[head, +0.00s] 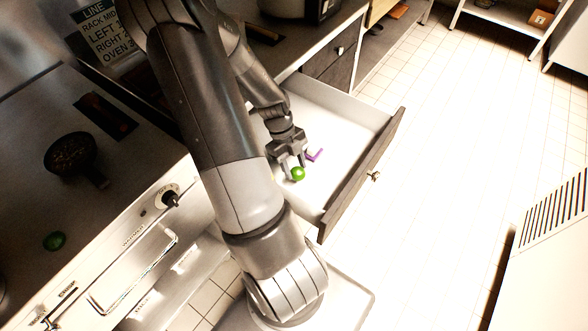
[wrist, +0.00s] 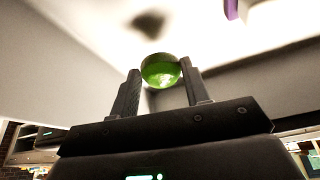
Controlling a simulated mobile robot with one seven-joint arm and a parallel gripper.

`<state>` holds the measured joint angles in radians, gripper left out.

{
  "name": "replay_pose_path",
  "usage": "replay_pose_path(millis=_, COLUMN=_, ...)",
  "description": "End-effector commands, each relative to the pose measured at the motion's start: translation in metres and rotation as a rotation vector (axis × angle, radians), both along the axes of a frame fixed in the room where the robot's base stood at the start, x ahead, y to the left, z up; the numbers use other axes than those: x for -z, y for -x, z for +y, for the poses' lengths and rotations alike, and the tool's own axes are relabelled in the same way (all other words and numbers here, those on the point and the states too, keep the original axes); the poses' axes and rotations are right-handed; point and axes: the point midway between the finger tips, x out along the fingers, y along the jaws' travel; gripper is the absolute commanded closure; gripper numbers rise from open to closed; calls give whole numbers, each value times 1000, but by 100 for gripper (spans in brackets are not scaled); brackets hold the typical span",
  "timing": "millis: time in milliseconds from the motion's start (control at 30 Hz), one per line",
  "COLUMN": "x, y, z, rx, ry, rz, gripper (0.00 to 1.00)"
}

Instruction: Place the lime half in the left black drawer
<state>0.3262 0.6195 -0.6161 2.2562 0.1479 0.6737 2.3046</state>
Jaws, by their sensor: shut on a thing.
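The lime half (head: 298,174) is bright green and sits between the fingertips of my gripper (head: 292,168). My gripper is shut on it, over the inside of an open drawer (head: 361,173) with a dark front and white interior. In the wrist view the lime half (wrist: 161,71) is held at the tips of both fingers of my gripper (wrist: 161,82), with the pale drawer walls around it. I cannot tell whether the lime touches the drawer floor.
A purple object (head: 315,155) lies in the drawer close to my gripper. A stove with a pan (head: 70,154) and another green round item (head: 54,241) stands at the left. Closed dark drawers (head: 330,60) are behind.

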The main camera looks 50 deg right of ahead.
Motion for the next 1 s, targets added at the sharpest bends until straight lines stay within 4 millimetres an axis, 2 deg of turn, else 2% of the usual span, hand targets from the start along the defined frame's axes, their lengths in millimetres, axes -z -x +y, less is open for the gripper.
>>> replay_pose_path(millis=167, x=14, y=1, z=0, rx=0, ry=-1, rz=1, gripper=65)
replay_pose_path(millis=333, x=37, y=0, z=0, rx=0, ry=-2, rz=1, gripper=65)
replay_pose_path(millis=700, x=42, y=0, z=0, rx=-1, ry=-1, rz=-1, gripper=65)
replay_pose_path(millis=733, x=43, y=-1, z=0, rx=0, ry=-1, rz=-1, gripper=56)
replay_pose_path(millis=1000, x=42, y=-1, z=0, rx=-1, ry=-1, rz=-1, gripper=35)
